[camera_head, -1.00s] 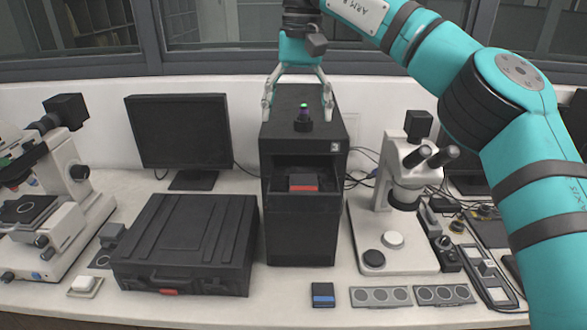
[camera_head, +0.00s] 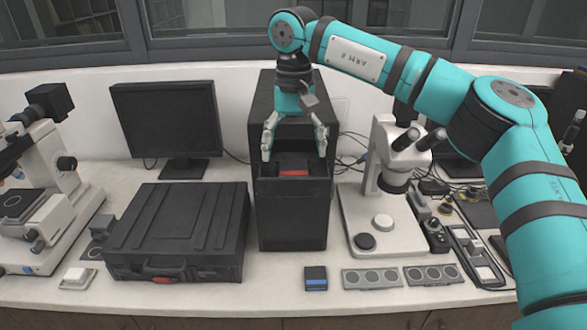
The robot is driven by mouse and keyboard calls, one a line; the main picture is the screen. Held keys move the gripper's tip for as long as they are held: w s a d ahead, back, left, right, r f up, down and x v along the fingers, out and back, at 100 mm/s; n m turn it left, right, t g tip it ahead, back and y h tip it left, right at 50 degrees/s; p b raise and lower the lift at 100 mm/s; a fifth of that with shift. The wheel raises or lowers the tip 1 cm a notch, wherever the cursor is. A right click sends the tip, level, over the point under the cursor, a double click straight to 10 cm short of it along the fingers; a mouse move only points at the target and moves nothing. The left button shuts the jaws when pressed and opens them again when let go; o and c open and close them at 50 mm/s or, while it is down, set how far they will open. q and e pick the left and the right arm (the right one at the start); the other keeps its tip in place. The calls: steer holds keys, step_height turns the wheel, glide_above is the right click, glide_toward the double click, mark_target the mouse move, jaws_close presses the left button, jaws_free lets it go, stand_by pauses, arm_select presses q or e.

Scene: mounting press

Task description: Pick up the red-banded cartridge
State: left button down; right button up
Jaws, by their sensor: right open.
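The red-banded cartridge (camera_head: 293,172) is a dark block with a red stripe on its front. It sits in the open recess in the front of the tall black press (camera_head: 293,215). My right gripper (camera_head: 294,158) points down in front of the press, with its fingers spread to either side above the cartridge. It is open and holds nothing, and I cannot tell whether it touches the press. My left gripper is not in view.
A blue-banded cartridge (camera_head: 316,278) lies on the bench (camera_head: 220,300) in front of the press. A black case (camera_head: 180,232) is close on the left. A microscope (camera_head: 385,190) stands on the right, with round-holed trays (camera_head: 372,279) before it.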

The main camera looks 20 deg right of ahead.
mark_target(294, 169)
step_height(294, 169, down, 4)
steer(key=shift+r+p, duration=0.15)
steer(key=shift+p, duration=0.6)
steer(key=shift+f, duration=0.3)
steer(key=shift+c, duration=0.6)
steer(key=c, duration=1.1)
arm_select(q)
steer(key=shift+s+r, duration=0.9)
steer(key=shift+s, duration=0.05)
arm_select(e)
steer(key=shift+c, duration=0.4)
steer(key=shift+r, duration=0.1)
